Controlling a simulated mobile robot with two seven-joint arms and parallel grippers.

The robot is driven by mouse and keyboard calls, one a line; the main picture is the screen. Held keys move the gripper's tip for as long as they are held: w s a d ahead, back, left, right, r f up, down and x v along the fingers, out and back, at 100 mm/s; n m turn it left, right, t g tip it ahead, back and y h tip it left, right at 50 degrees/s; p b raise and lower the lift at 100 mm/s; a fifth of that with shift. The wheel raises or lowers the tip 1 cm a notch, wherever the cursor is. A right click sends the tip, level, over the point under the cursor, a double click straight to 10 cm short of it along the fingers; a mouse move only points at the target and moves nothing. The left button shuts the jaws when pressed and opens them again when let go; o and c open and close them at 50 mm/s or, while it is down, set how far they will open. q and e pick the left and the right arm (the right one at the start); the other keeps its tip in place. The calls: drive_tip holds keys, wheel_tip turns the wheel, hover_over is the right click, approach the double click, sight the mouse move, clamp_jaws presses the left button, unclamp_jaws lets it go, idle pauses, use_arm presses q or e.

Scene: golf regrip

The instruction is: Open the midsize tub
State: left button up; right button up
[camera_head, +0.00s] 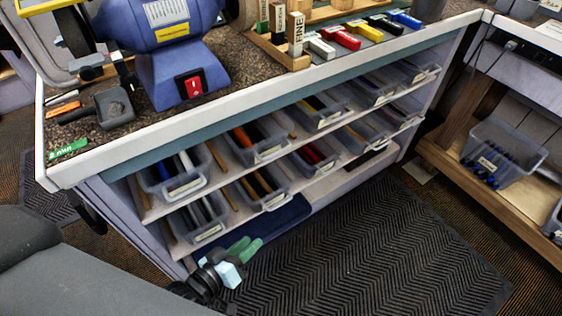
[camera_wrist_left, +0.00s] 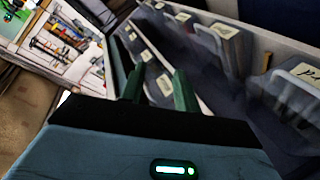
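Clear plastic tubs with white front labels stand in two rows on the shelves under the workbench. The upper row includes a left tub (camera_head: 160,183), and the lower row includes a left tub (camera_head: 190,225). I cannot read the labels in the head view, so I cannot tell which tub is the midsize one. My left gripper (camera_head: 250,244) is low in front of the lower left tub, apart from it. In the left wrist view its green fingers (camera_wrist_left: 158,74) stand apart with nothing between them. Labelled tubs (camera_wrist_left: 222,42) lie beyond them. My right gripper is not in view.
A blue bench grinder (camera_head: 180,60) and a wooden rack (camera_head: 280,48) stand on the bench top. A dark ribbed mat (camera_head: 350,250) covers the floor in front, clear of objects. At the right, another tub (camera_head: 500,152) sits on a low wooden shelf (camera_head: 480,190).

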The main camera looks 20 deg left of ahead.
use_arm(q)
drive_tip(key=w+r+n+t+b, duration=0.1)
drive_tip(key=w+n+t+b, duration=0.2)
drive_tip(key=w, duration=0.5)
drive_tip(key=n+t+h+b, duration=0.1)
drive_tip(key=t+b, duration=0.1)
drive_tip(key=b, duration=0.3)
approach(277, 152)
drive_tip(key=w, duration=0.3)
drive_tip(key=x, duration=0.3)
drive_tip(key=d+x, duration=0.1)
drive_tip(key=x, duration=0.3)
drive_tip(key=shift+s+a, duration=0.1)
drive_tip(key=shift+s, duration=0.05)
clamp_jaws()
